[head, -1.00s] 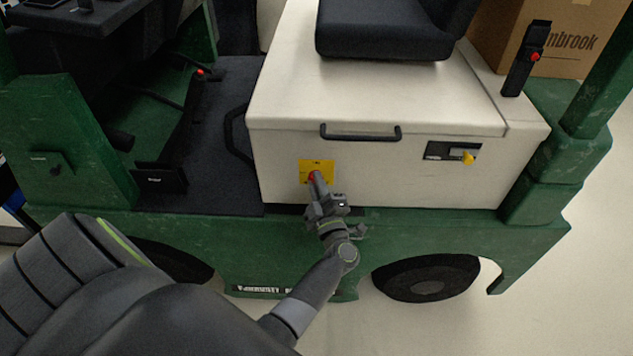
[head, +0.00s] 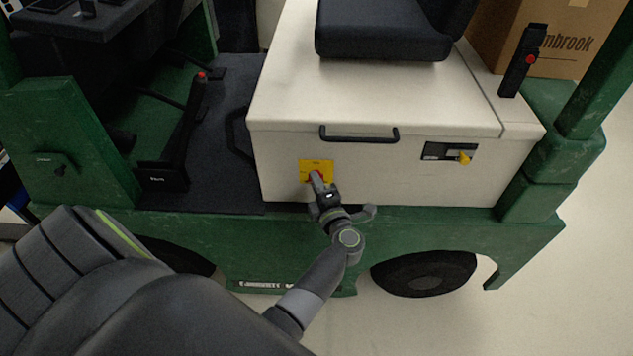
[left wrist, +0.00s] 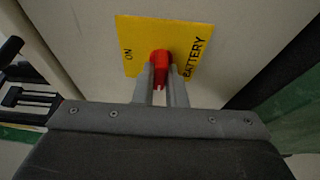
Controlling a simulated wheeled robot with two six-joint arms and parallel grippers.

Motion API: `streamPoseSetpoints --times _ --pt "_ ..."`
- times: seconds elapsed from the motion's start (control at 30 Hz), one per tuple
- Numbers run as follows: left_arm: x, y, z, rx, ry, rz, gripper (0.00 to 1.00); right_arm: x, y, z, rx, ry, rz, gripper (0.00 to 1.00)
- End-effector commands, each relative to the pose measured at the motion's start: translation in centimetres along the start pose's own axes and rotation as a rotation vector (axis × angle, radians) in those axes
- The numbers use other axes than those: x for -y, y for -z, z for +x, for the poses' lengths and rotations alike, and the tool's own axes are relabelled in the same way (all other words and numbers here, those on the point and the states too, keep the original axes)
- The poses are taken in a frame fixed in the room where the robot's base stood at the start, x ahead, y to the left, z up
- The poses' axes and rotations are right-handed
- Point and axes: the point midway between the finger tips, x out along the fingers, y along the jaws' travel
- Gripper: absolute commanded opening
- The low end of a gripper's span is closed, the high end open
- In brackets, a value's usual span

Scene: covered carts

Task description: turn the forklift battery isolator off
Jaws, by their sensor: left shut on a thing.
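The battery isolator is a red knob (left wrist: 160,66) on a yellow plate (head: 325,167) on the forklift's cream battery cover (head: 281,180). The plate also shows in the left wrist view (left wrist: 195,38), with the words "ON" and "BATTERY" readable on it. My left gripper (head: 318,178) is at the plate, and its two fingers (left wrist: 161,82) are shut on the red knob, one on each side. The fingers hide part of the knob and the plate's lower edge. My right gripper is not in view.
A black handle (head: 359,134) sits on the cover above the plate. A black panel with a yellow key-like knob (head: 464,157) is to the right. The black seat (head: 385,32) is on top. The green chassis (head: 450,228) and a wheel (head: 423,274) lie below.

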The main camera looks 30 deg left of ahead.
Motion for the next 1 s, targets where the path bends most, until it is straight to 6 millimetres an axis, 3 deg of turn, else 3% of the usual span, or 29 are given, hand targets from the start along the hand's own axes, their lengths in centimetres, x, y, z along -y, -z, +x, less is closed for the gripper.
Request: streamPoseSetpoints --times 0.43,0.47,0.6,1.0 --pt "0.08 0.0 -0.03 0.001 0.006 -0.01 0.0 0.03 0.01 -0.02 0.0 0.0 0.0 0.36" --pt "0.09 0.0 -0.03 0.001 0.006 -0.009 0.15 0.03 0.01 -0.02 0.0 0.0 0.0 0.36" --pt "0.07 0.01 -0.02 0.001 0.005 -0.008 0.33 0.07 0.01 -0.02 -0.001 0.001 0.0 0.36" --pt "0.05 -0.28 -0.33 0.002 0.005 -0.008 0.33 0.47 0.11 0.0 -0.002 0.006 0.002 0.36"
